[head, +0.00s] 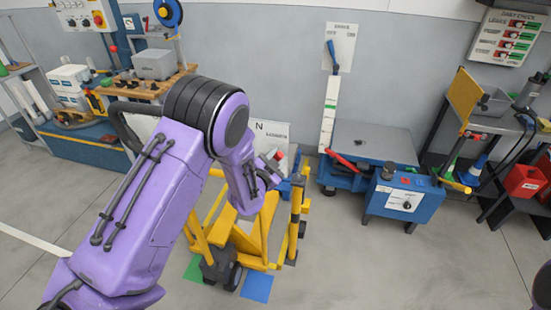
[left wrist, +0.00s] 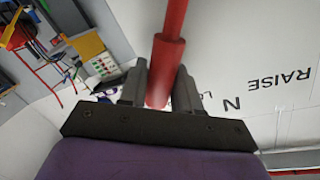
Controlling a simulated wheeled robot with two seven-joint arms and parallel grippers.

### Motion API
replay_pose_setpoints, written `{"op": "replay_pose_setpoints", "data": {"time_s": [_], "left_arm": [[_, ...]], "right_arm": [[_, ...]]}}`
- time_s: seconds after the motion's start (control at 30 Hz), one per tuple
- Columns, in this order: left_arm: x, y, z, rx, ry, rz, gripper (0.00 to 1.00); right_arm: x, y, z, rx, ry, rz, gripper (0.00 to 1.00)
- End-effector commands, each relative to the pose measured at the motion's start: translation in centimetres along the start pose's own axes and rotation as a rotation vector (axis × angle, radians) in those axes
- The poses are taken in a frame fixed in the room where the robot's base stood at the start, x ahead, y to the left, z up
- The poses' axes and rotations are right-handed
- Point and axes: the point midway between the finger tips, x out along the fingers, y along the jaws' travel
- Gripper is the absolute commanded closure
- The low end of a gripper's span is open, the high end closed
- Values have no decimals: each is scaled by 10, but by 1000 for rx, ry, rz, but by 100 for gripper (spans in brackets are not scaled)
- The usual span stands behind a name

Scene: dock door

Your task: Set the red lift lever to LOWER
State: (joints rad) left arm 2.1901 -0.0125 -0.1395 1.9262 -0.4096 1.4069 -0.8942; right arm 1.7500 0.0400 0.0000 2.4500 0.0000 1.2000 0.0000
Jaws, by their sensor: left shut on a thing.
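The red lift lever (left wrist: 168,62) runs down from the top of the left wrist view, its thicker grip between the two dark fingers of my left gripper (left wrist: 160,90). The fingers are shut on it. In the head view my left gripper (head: 266,170) is at the yellow lift truck, and a bit of the red lever (head: 280,154) shows beside it. A white label panel (left wrist: 262,92) behind reads RAISE, N and a partly hidden LO word. My arm and fingers cover part of the panel, so I cannot tell the lever's exact setting.
The yellow truck (head: 267,228) stands on the grey floor, by green and blue floor marks. To its right is a blue lift table (head: 405,200) with a red bar. A workbench (head: 150,87) stands at left, a dark rack with a red bin (head: 525,181) at right. Front floor is clear.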

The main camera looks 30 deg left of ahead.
Motion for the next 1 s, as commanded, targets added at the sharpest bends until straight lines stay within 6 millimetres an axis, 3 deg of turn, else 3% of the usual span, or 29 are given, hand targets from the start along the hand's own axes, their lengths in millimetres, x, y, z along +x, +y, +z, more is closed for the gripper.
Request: {"op": "replay_pose_setpoints", "data": {"time_s": [0.07, 0.1, 0.17, 0.53, 0.8, 1.0], "left_arm": [[0, 1, 1, 4, -2, 4, 100], [0, 2, 1, 4, -2, 5, 65], [0, 2, 1, 3, -2, 4, 49], [-9, 2, 1, 2, -1, 3, 49], [-71, 3, 3, 5, -1, 4, 49], [-101, 2, 2, 3, -2, 4, 49]], "right_arm": [[0, 0, 0, 0, 0, 0, 57], [0, 0, 0, 0, 0, 0, 57], [0, 0, 0, 0, 0, 0, 57], [4, 0, 2, 0, 0, 0, 57], [21, -2, 9, 0, 0, 0, 57], [27, -2, 11, 0, 0, 0, 57]]}}
